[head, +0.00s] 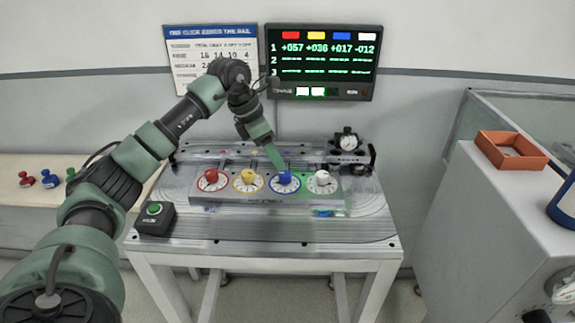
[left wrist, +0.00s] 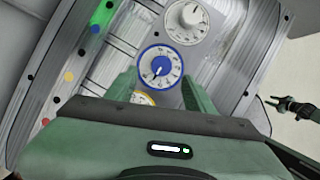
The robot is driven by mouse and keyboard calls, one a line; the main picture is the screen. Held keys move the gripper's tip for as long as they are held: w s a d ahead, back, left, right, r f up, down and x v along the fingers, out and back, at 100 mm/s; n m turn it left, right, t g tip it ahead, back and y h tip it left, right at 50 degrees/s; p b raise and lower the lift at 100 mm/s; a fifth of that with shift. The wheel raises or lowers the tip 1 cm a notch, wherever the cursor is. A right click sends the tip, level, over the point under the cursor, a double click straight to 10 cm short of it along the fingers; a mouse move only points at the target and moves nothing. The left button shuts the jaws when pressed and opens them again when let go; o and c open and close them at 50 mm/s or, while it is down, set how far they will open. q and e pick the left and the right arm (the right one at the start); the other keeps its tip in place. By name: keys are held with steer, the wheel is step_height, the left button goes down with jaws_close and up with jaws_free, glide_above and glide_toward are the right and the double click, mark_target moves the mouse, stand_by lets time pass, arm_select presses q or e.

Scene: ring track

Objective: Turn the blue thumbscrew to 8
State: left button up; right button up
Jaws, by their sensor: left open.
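The blue thumbscrew (head: 285,178) sits on a round dial with a blue rim, third from the left in a row of dials on the metal fixture. In the left wrist view the blue-rimmed dial (left wrist: 159,67) lies just ahead of my fingertips; its numbers are too small to read. My left gripper (head: 278,162) is open above and behind the blue thumbscrew. In the left wrist view its two green fingers (left wrist: 165,90) are spread, with the blue dial between and beyond their tips. I cannot tell whether they touch it. My right gripper is not seen in the head view.
Red (head: 211,177) and yellow (head: 248,178) dials stand left of the blue one, a white dial (head: 322,180) right. A gauge (head: 347,141) stands behind. A green-button box (head: 155,217) sits front left. A screen (head: 321,62) shows +057, +036, +017, -012.

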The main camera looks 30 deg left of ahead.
mark_target(285, 173)
arm_select(q)
steer(key=x, duration=0.4)
steer(key=shift+s+d+f, duration=0.1)
steer(key=shift+d+f, duration=0.05)
steer(key=shift+p+x, duration=0.35)
steer(key=shift+x, duration=0.6)
steer(key=c, duration=1.1)
jaws_close()
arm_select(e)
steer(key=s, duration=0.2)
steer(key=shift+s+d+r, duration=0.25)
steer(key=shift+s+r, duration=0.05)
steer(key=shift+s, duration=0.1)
